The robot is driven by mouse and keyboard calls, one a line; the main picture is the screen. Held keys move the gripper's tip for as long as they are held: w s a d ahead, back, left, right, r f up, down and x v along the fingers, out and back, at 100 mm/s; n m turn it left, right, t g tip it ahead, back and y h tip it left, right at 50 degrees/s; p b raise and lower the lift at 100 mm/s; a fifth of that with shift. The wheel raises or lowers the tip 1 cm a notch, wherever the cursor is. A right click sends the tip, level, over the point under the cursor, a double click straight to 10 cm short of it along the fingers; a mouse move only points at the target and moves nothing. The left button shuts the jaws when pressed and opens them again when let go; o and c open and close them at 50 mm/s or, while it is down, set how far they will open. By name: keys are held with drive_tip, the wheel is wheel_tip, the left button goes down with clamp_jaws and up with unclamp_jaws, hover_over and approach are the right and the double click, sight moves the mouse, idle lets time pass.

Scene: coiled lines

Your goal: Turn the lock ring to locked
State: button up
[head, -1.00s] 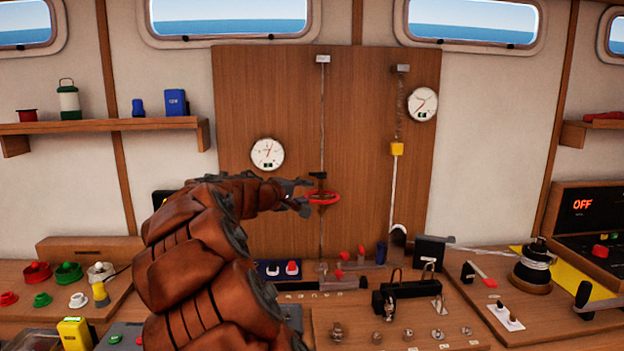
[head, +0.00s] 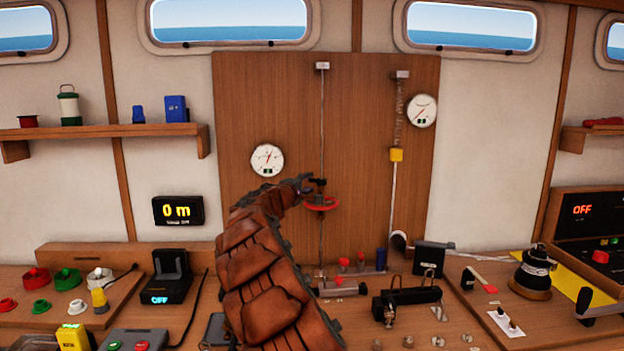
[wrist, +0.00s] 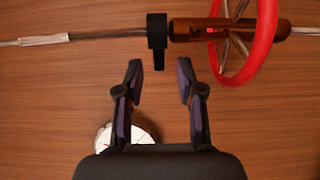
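The lock ring seems to be the black collar with a short tab (wrist: 157,32) on the thin rod in the wrist view. In the head view it is a small dark piece (head: 319,182) just above the red handwheel (head: 322,204). Beside the collar in the wrist view is a brass-coloured barrel (wrist: 195,30) carrying the red wheel (wrist: 262,45). My gripper (wrist: 159,75) is open and empty. Its fingertips lie on either side of the tab's end in the picture; I see no clear contact. In the head view my gripper (head: 306,183) is close beside the collar. No lock marking is readable.
A round gauge (head: 267,160) is on the wooden panel left of the rod. Below, the bench carries red and blue levers (head: 360,262) and a black-handled fixture (head: 407,297).

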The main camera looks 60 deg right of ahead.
sight(311, 181)
drive_tip(key=shift+w+d+r+p, duration=0.15)
drive_tip(key=shift+d+p, duration=0.15)
drive_tip(key=shift+d, duration=0.55)
drive_tip(key=shift+w+d+p, duration=0.1)
drive_tip(key=shift+d+p, duration=0.25)
drive_tip(key=shift+d, duration=0.7)
clamp_jaws()
